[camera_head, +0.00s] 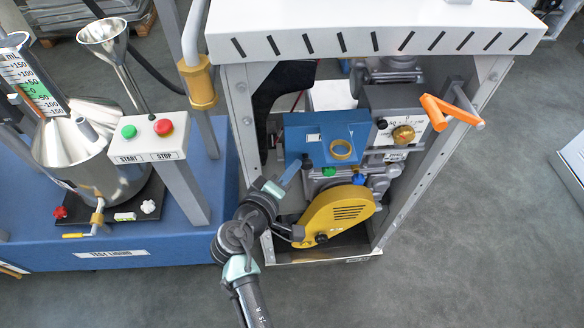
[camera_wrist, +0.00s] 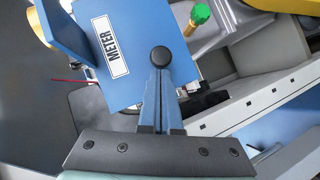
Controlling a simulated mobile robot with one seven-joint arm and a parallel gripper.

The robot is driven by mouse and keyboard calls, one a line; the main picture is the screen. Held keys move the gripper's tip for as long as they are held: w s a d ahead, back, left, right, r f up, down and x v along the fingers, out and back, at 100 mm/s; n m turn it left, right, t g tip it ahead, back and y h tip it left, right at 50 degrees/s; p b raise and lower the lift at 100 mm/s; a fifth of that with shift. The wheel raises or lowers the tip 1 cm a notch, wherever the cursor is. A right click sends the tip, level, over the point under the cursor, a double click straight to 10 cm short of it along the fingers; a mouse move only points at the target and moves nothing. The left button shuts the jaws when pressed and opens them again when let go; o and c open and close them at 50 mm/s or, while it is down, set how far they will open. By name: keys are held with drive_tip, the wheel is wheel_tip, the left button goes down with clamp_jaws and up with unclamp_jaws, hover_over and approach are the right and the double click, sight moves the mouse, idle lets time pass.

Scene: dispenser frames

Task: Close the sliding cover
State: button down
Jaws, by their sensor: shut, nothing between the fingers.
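A blue housing (camera_head: 335,135) sits inside the white cabinet frame in the head view, with a brass ring and a small white window on its top. In the wrist view a blue panel labelled METER (camera_wrist: 138,30) fills the upper middle. I cannot tell for certain which blue part is the sliding cover. My gripper (camera_head: 295,166) is at the left edge of the blue housing, its blue fingers shut and empty. In the wrist view the shut fingers (camera_wrist: 160,75) point at the panel's lower edge, where a dark round knob (camera_wrist: 160,56) shows at their tips. Contact is unclear.
A yellow belt guard (camera_head: 338,215) stands just below the housing, close to my wrist. The cabinet's left post (camera_head: 245,150) and bottom rail (camera_head: 322,258) border the space. An orange handle (camera_head: 450,110) sticks out at the right. A START/STOP stand (camera_head: 150,141) is at the left.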

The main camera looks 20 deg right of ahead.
drive_tip(key=s+d+p, duration=0.2)
drive_tip(key=d, duration=0.7)
drive_tip(key=s+d+p, duration=0.2)
drive_tip(key=s+d, duration=0.1)
drive_tip(key=d, duration=0.7)
drive_tip(key=shift+s, duration=0.3)
drive_tip(key=shift+r, duration=0.1)
drive_tip(key=shift+w+r, duration=0.1)
